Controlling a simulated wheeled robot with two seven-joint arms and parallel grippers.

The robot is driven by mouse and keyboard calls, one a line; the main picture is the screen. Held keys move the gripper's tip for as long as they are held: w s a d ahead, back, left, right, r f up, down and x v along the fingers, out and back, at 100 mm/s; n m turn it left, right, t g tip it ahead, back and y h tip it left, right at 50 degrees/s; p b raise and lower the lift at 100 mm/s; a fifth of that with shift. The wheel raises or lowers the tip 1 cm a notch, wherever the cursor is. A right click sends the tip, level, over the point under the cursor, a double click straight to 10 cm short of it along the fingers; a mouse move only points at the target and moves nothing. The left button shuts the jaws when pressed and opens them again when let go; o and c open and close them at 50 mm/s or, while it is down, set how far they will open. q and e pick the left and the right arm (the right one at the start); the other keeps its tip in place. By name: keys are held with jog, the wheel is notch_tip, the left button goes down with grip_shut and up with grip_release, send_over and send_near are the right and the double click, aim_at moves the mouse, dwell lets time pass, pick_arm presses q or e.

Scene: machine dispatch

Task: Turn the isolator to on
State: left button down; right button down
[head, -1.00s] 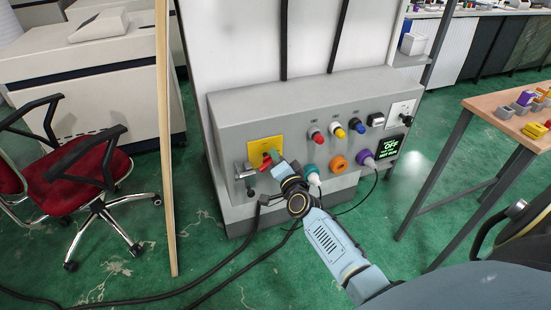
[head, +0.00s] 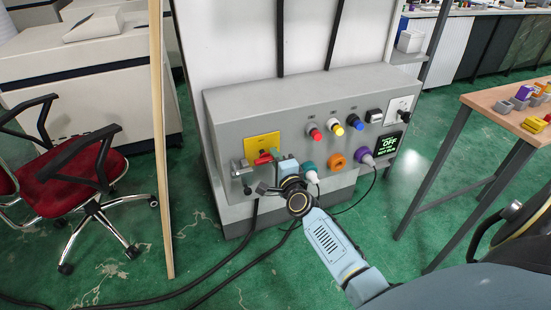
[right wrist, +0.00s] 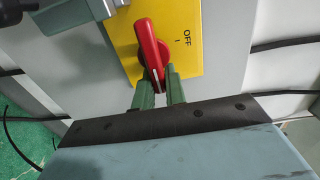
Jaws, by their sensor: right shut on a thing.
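The isolator is a red rotary handle (head: 264,158) on a yellow plate (head: 262,143) at the left of the grey machine panel. In the right wrist view the handle (right wrist: 149,45) stands lengthwise, slightly tilted, and the yellow plate (right wrist: 188,62) carries an "OFF" label beside it. My right gripper (right wrist: 160,80) has its green fingers on either side of the handle's lower end and is shut on it. In the head view the right gripper (head: 275,156) reaches the handle from the right. The dark display (head: 387,145) shows "OFF" in green. My left gripper is not in view.
A grey lever device (head: 241,169) is close left of the isolator. A wooden table (head: 490,100) stands at right.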

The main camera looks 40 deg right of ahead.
dwell(0.3)
jog(key=c, duration=1.4)
grip_release()
jog(key=shift+c, duration=0.2)
